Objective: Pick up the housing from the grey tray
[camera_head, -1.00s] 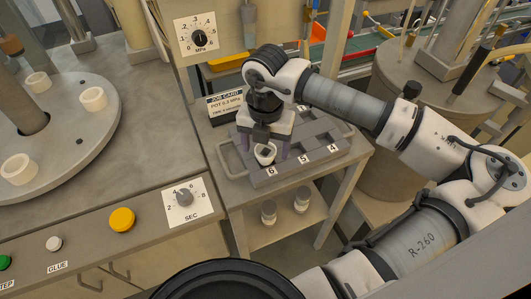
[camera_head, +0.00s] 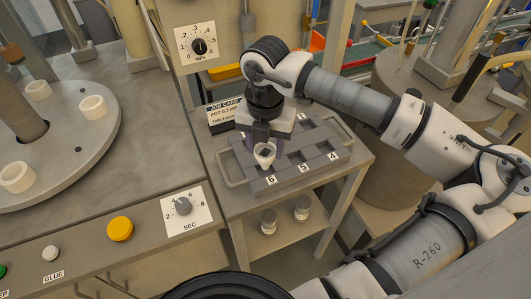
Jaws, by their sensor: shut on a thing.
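The grey tray (camera_head: 288,182) sits on a small metal stand, its front compartments labelled 6, 5 and 4. My gripper (camera_head: 264,152) points down over the compartment at label 6. It is shut on a white, cup-like housing (camera_head: 264,160) with a dark opening facing up. The housing is at or just above the tray; the exact gap beneath it cannot be told. The gripper and arm hide part of the tray's back row.
A job card (camera_head: 223,115) stands behind the tray. A round table (camera_head: 75,150) with several white rings is at the left. A knob panel (camera_head: 184,207) and yellow button (camera_head: 120,228) are on the bench. Two jars (camera_head: 268,221) stand on the lower shelf.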

